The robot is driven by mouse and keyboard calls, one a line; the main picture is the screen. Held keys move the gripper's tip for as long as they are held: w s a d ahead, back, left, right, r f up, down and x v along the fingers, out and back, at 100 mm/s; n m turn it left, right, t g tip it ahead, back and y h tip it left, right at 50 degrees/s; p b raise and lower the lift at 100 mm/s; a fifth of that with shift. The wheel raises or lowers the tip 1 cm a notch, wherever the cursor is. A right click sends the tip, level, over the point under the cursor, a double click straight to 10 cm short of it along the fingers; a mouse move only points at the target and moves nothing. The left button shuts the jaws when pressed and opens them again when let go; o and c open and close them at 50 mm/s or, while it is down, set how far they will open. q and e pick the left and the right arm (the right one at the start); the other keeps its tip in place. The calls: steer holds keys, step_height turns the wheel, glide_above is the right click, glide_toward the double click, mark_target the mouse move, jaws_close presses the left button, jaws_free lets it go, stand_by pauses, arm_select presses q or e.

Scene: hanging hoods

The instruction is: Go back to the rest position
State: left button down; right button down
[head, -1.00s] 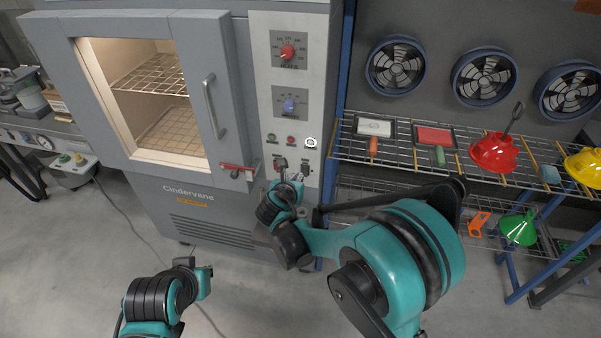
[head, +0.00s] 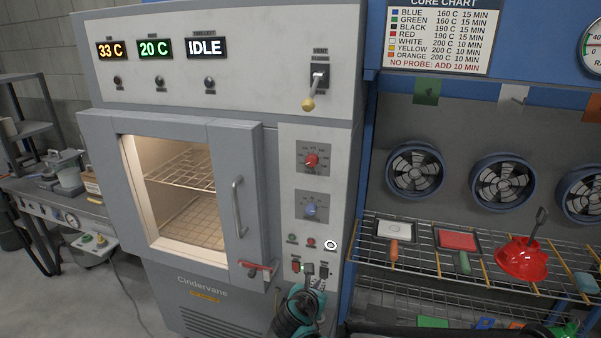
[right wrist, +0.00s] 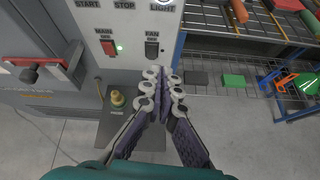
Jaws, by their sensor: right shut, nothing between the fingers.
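My right gripper (head: 318,283) is low in the head view, in front of the oven's lower control panel. It also shows in the right wrist view (right wrist: 164,78), its fingers together and empty. Its tips are just below the MAIN switch (right wrist: 107,47) and the FAN switch (right wrist: 152,49); I cannot tell whether they touch the panel. The main switch is red with a green lamp beside it, and the fan switch is black. My left gripper is out of view.
The grey oven (head: 215,272) has a lit chamber with wire racks behind its windowed door. Its displays read 33 C, 20 C and IDLE. A red latch (head: 257,272) sits at the door's lower right. A wire rack (head: 400,280) at right holds a red hood (head: 522,262).

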steer(key=s+d+r+m+g, duration=0.2)
steer(key=s+d+r+m, duration=0.1)
steer(key=s+d+m, duration=0.6)
steer(key=s+d+f+m+g+y, duration=0.1)
steer(key=s+d+m+g+y, duration=0.1)
steer(key=s+m, duration=1.5)
steer(key=d+m+y, duration=0.1)
steer(key=m+y, duration=0.1)
steer(key=m, duration=0.2)
steer(key=shift+s+f+m, duration=0.2)
steer(key=shift+s+m, duration=0.1)
steer(key=shift+s, duration=0.1)
